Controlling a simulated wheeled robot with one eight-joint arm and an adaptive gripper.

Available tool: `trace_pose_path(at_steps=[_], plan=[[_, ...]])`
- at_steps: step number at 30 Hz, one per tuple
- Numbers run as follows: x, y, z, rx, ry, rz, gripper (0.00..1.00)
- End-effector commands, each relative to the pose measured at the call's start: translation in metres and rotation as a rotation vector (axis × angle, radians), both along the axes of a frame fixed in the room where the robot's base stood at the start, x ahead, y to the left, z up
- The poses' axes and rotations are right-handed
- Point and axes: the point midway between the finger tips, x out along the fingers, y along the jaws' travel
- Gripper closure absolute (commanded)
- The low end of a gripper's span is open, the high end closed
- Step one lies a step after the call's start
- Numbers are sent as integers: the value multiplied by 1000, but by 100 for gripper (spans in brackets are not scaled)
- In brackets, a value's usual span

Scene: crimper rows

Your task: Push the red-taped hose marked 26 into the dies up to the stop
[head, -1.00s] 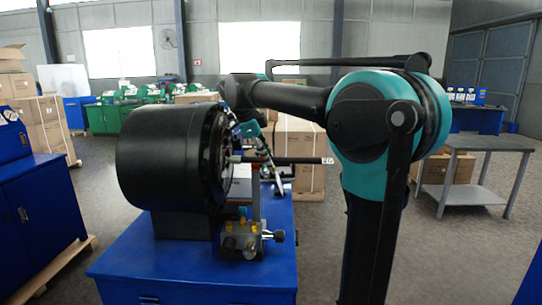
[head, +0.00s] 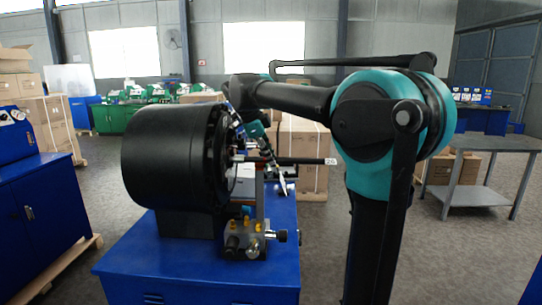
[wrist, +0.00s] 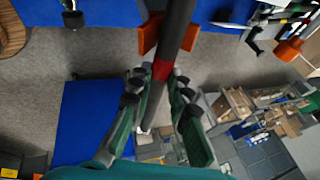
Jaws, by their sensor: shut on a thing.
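The black hose (head: 300,161) lies level, with a white tag marked 26 (head: 331,161) near its right end. Its pale metal end (head: 240,158) points left at the die opening (head: 226,157) of the big black crimper (head: 165,155); how deep it sits I cannot tell. My gripper (head: 268,150) is partly hidden at the hose in the head view. In the wrist view my gripper (wrist: 157,88) is shut on the hose (wrist: 176,28), with its fingers on both sides. The red tape (wrist: 162,71) shows just beyond the fingertips.
An orange hose support (wrist: 148,34) lies under the hose in the wrist view. The crimper stands on a blue bench (head: 200,275) with a valve block (head: 247,240) at its front. A grey table (head: 485,143) stands at right; the floor between is clear.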

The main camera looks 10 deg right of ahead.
Motion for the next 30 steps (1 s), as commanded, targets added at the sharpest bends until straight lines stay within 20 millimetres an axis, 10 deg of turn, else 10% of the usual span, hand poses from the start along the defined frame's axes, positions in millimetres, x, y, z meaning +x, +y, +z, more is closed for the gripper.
trace_pose_path(at_steps=[6, 7, 12, 19, 30], plan=[[-4, 2, -8, -5, 14, 12, 100], [-4, 2, -8, -5, 14, 12, 80], [-4, 2, -8, -5, 14, 12, 59], [-4, 3, -8, -5, 14, 13, 57], [-4, 3, -8, -5, 14, 13, 11]])
